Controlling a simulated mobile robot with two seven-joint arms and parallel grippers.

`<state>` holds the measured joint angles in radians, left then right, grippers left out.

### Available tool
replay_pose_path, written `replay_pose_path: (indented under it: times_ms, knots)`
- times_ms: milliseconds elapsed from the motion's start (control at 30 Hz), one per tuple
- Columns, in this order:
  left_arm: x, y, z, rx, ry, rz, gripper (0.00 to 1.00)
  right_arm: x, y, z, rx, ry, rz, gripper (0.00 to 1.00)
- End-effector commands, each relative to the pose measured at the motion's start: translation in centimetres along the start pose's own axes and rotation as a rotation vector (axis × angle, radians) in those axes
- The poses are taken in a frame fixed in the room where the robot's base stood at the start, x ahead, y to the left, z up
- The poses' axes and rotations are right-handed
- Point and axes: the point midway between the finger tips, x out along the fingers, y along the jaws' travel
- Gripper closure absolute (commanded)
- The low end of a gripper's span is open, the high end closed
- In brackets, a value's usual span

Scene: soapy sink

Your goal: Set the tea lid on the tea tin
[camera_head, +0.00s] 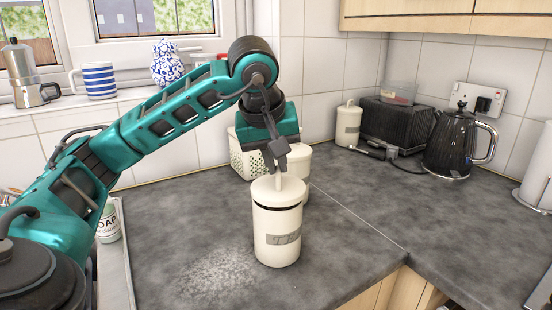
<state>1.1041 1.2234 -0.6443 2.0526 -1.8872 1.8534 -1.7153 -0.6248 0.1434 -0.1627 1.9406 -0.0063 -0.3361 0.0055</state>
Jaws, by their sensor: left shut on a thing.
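The cream tea tin (276,250) stands upright on the grey worktop near the middle, with a grey label on its front. The matching cream tea lid (277,190) is over the mouth of the tin. A dark band shows between the lid and the tin's body; I cannot tell whether they touch. My left gripper (279,165) comes down from above and is shut on the lid's knob, which is partly hidden by the fingers. My right gripper is not in view.
Another cream canister (298,158) and a white perforated basket (245,160) stand close behind the tin. A black kettle (458,145), a dark toaster (395,125) and a further canister (348,124) stand at the back right. The worktop right of the tin is clear.

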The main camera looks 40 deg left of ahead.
Motion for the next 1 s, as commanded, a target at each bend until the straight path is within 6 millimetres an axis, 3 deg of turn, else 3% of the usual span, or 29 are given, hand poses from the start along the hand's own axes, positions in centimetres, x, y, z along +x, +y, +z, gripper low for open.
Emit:
replay_pose_path:
  times_ms: [467, 500, 800, 1000]
  knots:
    - [1.2, -0.26, 0.5, 0.0, 0.0, -0.001, 1.0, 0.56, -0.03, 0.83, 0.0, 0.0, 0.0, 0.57]
    - [1.14, -0.25, 0.47, 0.0, 0.0, -0.001, 0.88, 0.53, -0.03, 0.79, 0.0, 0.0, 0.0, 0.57]
    - [1.08, -0.23, 0.45, 0.0, 0.0, 0.0, 0.6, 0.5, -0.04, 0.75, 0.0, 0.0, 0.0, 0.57]
    - [1.08, -0.22, 0.45, 0.0, 0.0, 0.0, 0.6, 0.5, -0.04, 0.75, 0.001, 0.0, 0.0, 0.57]
